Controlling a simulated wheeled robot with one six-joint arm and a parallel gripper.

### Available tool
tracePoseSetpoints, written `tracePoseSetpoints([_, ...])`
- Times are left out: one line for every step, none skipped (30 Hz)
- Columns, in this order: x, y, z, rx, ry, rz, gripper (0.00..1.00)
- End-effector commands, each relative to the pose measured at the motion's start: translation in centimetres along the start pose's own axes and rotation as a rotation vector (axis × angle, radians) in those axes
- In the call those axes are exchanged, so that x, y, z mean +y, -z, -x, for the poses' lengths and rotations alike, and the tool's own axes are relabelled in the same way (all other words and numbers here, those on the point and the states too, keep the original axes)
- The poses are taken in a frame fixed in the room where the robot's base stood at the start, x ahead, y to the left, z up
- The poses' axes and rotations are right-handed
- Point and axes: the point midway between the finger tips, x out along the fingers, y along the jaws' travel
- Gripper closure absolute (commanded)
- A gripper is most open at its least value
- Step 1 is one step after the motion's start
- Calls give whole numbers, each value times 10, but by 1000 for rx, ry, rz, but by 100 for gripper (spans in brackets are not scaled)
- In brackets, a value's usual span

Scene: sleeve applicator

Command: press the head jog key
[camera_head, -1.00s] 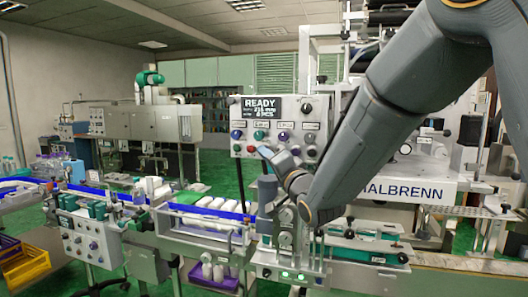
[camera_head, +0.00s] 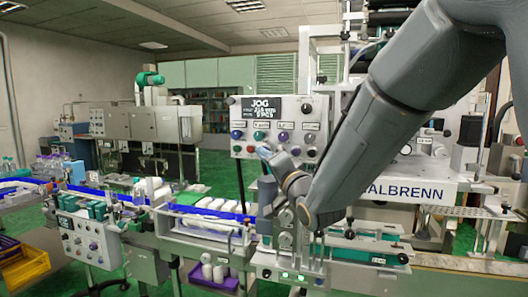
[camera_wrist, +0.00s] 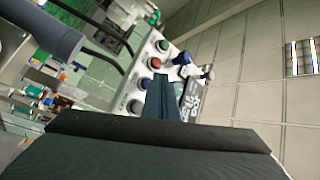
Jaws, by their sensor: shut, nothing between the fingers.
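The grey control panel (camera_head: 274,110) faces me, with a dark display (camera_head: 263,108) reading "JOG" and smaller lines below. The labels are too small to read, so I cannot tell which is the head jog key. My gripper (camera_head: 264,151) is shut and empty, at the panel's lower key row. In the wrist view its fingers (camera_wrist: 163,92) point at the panel between a red key (camera_wrist: 155,62) and the display, covering part of the keys. Contact cannot be made out.
A conveyor with a blue rail (camera_head: 215,212) carries white bottles at the left of the panel. The applicator machine (camera_head: 420,188) stands behind and right of my arm. A smaller control box (camera_head: 88,240) and a yellow crate (camera_head: 25,268) are at lower left.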

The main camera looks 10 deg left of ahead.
Motion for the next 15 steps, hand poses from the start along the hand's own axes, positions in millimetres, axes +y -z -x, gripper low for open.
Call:
tracePoseSetpoints([0, 0, 0, 0, 0, 0, 100])
tracePoseSetpoints([0, 0, 0, 0, 0, 0, 100])
tracePoseSetpoints([0, 0, 0, 0, 0, 0, 100])
tracePoseSetpoints([0, 0, 0, 0, 0, 0, 100])
tracePoseSetpoints([0, 0, 0, 0, 0, 0, 100])
tracePoseSetpoints([0, 0, 0, 0, 0, 0, 100])
tracePoseSetpoints([0, 0, 0, 0, 0, 0, 100])
tracePoseSetpoints([0, 0, 0, 0, 0, 0, 100])
tracePoseSetpoints([-1, -1, 1, -1, 0, 0, 100])
tracePoseSetpoints([-2, -2, 2, -1, 0, 0, 100])
tracePoseSetpoints([-3, -3, 3, -1, 0, 0, 100])
tracePoseSetpoints([-4, -4, 5, -1, 1, -1, 100])
tracePoseSetpoints([-6, -6, 7, -2, 1, -1, 100])
tracePoseSetpoints([-7, -7, 9, -2, 1, -1, 100])
tracePoseSetpoints([-9, -9, 12, -2, 0, -1, 100])
